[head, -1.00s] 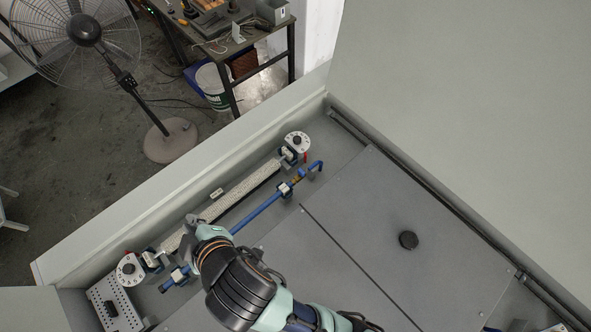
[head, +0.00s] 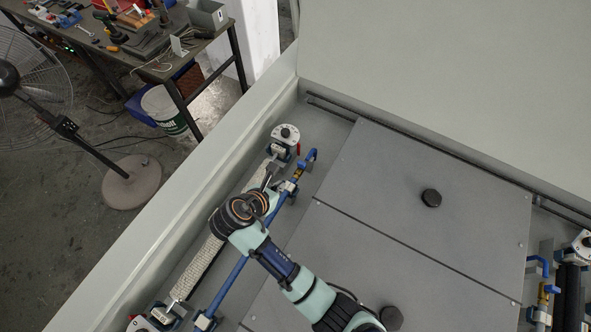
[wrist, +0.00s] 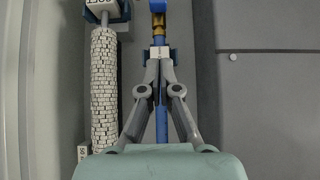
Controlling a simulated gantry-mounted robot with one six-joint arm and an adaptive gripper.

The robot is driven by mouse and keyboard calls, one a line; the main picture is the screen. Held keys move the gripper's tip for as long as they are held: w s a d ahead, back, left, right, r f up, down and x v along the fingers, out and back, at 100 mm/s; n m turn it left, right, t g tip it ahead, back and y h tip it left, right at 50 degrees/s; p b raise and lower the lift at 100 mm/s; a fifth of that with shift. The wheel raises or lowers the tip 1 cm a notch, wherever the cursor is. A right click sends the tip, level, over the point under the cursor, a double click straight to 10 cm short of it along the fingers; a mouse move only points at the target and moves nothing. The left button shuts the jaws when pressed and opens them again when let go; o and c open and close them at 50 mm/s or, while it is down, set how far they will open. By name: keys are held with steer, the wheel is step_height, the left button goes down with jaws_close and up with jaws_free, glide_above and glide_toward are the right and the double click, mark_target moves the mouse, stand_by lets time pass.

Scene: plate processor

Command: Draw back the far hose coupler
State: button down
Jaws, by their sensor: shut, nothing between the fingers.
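The far hose coupler (head: 296,174) is a small brass fitting near the upper end of the blue pipe (head: 232,280), just past a blue clamp (head: 288,187). In the wrist view the brass coupler (wrist: 158,30) sits at the top centre, with a blue end piece above it. My gripper (head: 272,172) is over the pipe near that clamp, on the near side of the coupler. In the wrist view the fingertips of my gripper (wrist: 158,54) come together over the pipe, just below the coupler. They are shut and hold nothing. Whether they touch the pipe is unclear.
A white textured roller (head: 197,266) runs beside the pipe on the left. A round white dial unit (head: 285,134) stands at its far end. The tank wall (head: 150,255) rises beyond the roller. Flat grey panels (head: 385,190) with black knobs lie to the right, mostly clear.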

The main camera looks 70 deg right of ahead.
mark_target(301, 164)
steer(key=b+x, duration=0.1)
steer(key=x, duration=0.9)
steer(key=shift+f+b, duration=0.25)
steer(key=shift+b, duration=0.1)
steer(key=d, duration=0.2)
steer(key=shift+s+d+r, duration=0.2)
steer(key=shift+d, duration=0.7)
steer(key=d, duration=0.1)
steer(key=d+p, duration=0.1)
steer(key=shift+s+d+r+p, duration=0.1)
steer(key=shift+s+d+p, duration=0.15)
steer(key=shift+p, duration=0.05)
steer(key=shift+a, duration=0.1)
